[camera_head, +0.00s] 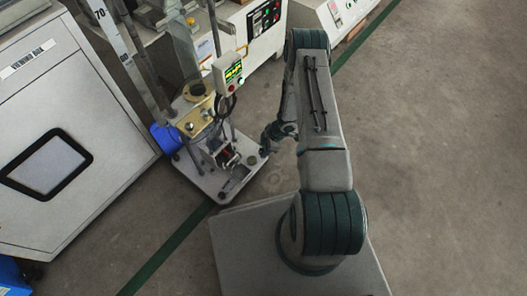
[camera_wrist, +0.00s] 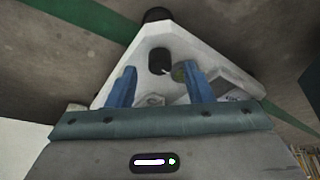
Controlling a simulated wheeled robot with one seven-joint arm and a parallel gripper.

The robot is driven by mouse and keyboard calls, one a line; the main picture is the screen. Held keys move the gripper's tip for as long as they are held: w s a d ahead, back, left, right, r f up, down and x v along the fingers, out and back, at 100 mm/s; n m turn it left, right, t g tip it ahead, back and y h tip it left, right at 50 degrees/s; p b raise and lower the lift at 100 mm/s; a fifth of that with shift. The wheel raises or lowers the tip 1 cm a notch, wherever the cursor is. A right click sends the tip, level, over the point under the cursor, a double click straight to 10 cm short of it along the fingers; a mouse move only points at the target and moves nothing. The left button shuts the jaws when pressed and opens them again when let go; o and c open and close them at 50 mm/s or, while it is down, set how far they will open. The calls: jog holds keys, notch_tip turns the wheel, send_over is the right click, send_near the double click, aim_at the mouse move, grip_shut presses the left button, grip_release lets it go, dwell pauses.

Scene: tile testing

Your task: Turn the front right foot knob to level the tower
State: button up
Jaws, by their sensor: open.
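The tower (camera_head: 205,110) stands on a pale base plate (camera_head: 212,186) at the centre left of the head view. A small dark knob (camera_head: 222,196) shows at the plate's front corner. My gripper (camera_head: 266,147) is low beside the plate's right corner, its fingers hard to make out there. In the wrist view my gripper (camera_wrist: 161,76) is open, with two blue fingers apart and nothing held. A black round knob (camera_wrist: 159,61) on a white plate corner (camera_wrist: 185,42) appears between and beyond the fingertips. A dark foot (camera_wrist: 157,15) shows at that corner's tip. Contact cannot be told.
A grey cabinet (camera_head: 40,190) stands close to the left of the tower. A control box (camera_head: 228,70) hangs on the tower, with machines (camera_head: 262,22) behind. A blue object (camera_head: 165,138) sits at the plate's left. The floor at right (camera_head: 450,150) is clear.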

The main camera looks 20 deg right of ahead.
jog(key=shift+x, duration=0.85)
jog(key=c, duration=1)
jog(key=shift+m+b, duration=0.3)
jog(key=shift+m, duration=0.2)
jog(key=shift+s+m+t, duration=0.1)
jog(key=shift+m+t, duration=0.4)
jog(key=shift+m, duration=0.3)
jog(key=shift+m+t+h+b, duration=0.4)
jog(key=shift+m+t+h, duration=0.1)
jog(key=shift+m, duration=1.2)
jog(key=shift+a+m, duration=0.1)
jog(key=shift+m, duration=0.2)
